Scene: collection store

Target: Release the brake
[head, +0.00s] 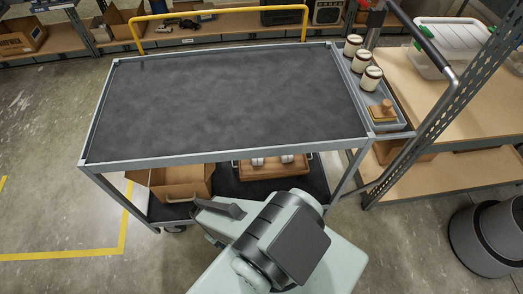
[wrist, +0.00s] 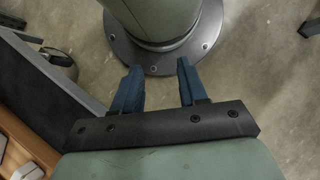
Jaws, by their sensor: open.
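The grey metal cart (head: 215,159) has a dark, empty top. A caster (head: 174,229) shows under its near left corner in the head view, and a caster (wrist: 60,57) shows beside the cart edge in the wrist view. I cannot make out a brake pedal there. A grey upright with a red part (head: 374,22) stands at the cart's far right corner; I cannot tell if it is a brake lever. My gripper (wrist: 158,68) is open and empty, pointing down beside the cart. In the head view my arm is in front of the cart and its fingertips are hidden.
Several jars (head: 362,56) and a wooden-handled stamp (head: 382,112) stand in the cart's side tray. A push handle (head: 430,50) slopes along the right side. The lower shelf holds a cardboard box (head: 180,183) and a wooden tray (head: 247,171). Shelving stands right; floor is clear left.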

